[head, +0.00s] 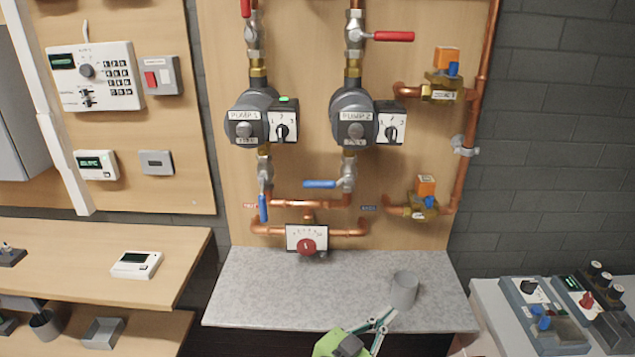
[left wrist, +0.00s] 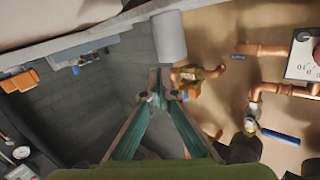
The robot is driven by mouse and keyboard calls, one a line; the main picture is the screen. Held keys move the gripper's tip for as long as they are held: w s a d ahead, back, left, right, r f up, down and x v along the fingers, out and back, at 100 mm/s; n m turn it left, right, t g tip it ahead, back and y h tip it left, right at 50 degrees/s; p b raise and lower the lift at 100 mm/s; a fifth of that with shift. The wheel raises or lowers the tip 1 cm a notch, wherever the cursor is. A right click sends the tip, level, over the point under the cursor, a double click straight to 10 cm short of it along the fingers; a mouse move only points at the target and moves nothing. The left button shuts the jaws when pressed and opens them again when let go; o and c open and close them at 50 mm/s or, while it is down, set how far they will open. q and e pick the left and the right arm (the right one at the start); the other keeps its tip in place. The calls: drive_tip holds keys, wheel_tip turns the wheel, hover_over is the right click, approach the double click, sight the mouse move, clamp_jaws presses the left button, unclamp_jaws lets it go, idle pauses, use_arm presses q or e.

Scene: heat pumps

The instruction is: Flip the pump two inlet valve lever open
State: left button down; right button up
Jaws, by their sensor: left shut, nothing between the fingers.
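Pump 2 (head: 353,118) is on the wooden panel. Below it, a valve with a blue lever (head: 320,184) sits on its pipe; the lever lies level, pointing left, across the pipe. The same blue lever shows at the right of the left wrist view (left wrist: 280,136). Above pump 2, a red lever (head: 392,36) also lies level, pointing right. My left gripper (head: 388,316) is low in the head view, over the grey counter's front edge, well below the blue lever. In the left wrist view its fingertips (left wrist: 158,92) meet, shut and empty. My right gripper is not in view.
A grey cup (head: 404,289) stands on the counter (head: 260,285) close to my left gripper. Pump 1 (head: 250,118) has a blue lever (head: 263,208) hanging down along its pipe. A mixing valve with a red knob (head: 307,246) and copper pipes lie below the pumps.

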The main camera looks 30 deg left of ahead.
use_arm(q)
drive_tip(key=a+r+n+t+y, duration=0.1)
drive_tip(key=a+r+t+y, duration=0.15)
drive_tip(key=r, duration=0.65)
drive_tip(key=a+r+n+t+y, duration=0.2)
drive_tip(key=a+r+t, duration=0.15)
drive_tip(key=r, duration=0.45)
drive_tip(key=n+g+y, duration=0.2)
drive_tip(key=n+y, duration=0.5)
drive_tip(key=y, duration=0.4)
approach(328, 183)
drive_tip(key=s+r, duration=0.3)
drive_tip(key=r, duration=0.1)
drive_tip(key=shift+s+a+r, duration=0.15)
drive_tip(key=shift+s+r, duration=0.1)
drive_tip(key=shift+s, duration=0.2)
drive_tip(key=shift+w, duration=0.1)
drive_tip(key=p+x, duration=0.4)
drive_tip(key=x, duration=0.7)
wheel_tip(328, 183, down, 5)
drive_tip(key=shift+r+b, duration=0.15)
drive_tip(key=shift+b, duration=0.9)
